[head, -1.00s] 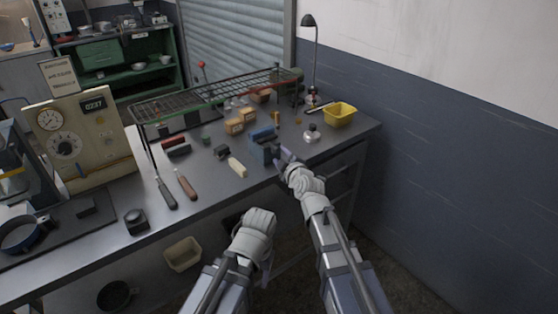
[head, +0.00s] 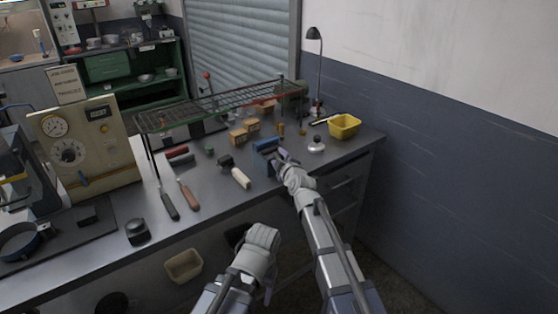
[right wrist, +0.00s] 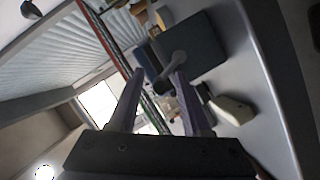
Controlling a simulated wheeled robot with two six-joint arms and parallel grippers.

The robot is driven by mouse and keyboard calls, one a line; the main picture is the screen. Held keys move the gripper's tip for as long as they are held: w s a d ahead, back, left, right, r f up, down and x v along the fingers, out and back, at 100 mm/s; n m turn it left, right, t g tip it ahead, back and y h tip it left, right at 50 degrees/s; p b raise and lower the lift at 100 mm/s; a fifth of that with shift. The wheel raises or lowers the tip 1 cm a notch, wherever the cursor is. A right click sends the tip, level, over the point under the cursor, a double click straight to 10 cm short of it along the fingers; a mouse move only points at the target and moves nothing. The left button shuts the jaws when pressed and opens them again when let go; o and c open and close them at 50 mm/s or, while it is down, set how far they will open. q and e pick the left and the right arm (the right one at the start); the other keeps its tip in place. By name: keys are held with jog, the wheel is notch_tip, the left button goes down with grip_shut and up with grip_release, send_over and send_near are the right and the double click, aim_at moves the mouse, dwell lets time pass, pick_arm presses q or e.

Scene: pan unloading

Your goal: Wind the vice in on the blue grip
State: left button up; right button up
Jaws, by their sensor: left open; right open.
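The blue vice (head: 264,158) stands on the grey bench, near its front edge. My right gripper (head: 281,159) is at the vice's right front side, its fingers partly hidden against it. In the right wrist view the open fingers (right wrist: 157,95) point at the vice block (right wrist: 194,50). A grey screw handle (right wrist: 174,62) shows at the block, just past and between the fingertips; I cannot tell whether they touch. I cannot make out a separate blue grip. My left gripper (head: 264,243) is open, low in front of the bench, its fingertips mostly hidden.
A cream-handled tool (head: 241,179) lies left of the vice. A wire rack (head: 215,108) stands raised over the bench behind. A yellow bin (head: 344,125) and a small silver-topped item (head: 316,145) stand to the right.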

grip_shut()
jog(key=shift+r, duration=0.1)
jog(key=shift+d+r, duration=0.1)
dwell(0.5)
